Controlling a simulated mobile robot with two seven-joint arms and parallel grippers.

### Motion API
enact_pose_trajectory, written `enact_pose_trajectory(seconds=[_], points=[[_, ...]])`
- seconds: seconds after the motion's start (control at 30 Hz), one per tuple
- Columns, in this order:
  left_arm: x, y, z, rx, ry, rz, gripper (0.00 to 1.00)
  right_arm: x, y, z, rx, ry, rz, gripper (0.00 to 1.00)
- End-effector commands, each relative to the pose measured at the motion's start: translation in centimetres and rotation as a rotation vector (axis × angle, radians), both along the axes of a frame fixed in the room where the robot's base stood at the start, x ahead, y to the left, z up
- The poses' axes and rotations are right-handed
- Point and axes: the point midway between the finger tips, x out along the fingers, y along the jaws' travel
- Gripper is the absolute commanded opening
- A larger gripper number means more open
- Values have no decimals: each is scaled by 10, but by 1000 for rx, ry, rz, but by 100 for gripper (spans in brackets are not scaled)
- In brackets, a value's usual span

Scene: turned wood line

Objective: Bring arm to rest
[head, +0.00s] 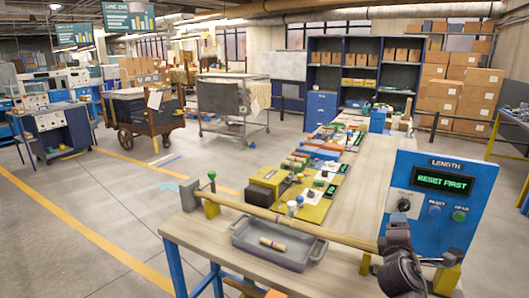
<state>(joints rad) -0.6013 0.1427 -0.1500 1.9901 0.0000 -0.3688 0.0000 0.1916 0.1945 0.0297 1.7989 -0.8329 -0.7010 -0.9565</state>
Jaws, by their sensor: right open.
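My right gripper (396,236) is at the lower right, dark grey, at the right end of a long pale wooden rod (285,220). It is open; whether its fingers are around the rod end or only beside it, I cannot tell. The rod lies across the front of the bench, above a grey tray (252,247). A blue panel (475,172) headed LENGTH stands behind the gripper. Its display (443,181) reads RESET FIRST. Below are a black knob (403,205), a blue button (435,210) and a green button (459,216). My left gripper is not in view.
A short wooden piece (272,244) lies in the tray. A post with a green knob (212,175) stands by the rod's left end. Yellow units (267,178) and other fixtures line the bench's left side.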

Motion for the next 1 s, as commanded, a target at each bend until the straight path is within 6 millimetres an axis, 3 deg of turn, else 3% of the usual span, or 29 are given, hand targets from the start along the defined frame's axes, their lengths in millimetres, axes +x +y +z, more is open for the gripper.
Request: enact_pose_trajectory(seconds=[0.2, 0.37, 0.57, 0.7, 0.83, 1.0], points=[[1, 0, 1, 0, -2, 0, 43, 6, 31, 5, 418, -192, 159, 63], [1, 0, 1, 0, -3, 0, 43, -11, 56, -20, 768, -257, 254, 63], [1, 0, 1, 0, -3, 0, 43, -65, 83, -82, 1249, -266, 285, 63], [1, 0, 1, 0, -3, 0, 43, -114, 96, -127, 1513, -241, 232, 63], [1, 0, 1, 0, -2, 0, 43, -164, 103, -166, 1670, -204, 152, 63], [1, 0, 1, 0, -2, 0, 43, -231, 106, -212, 1746, -135, 24, 63]])
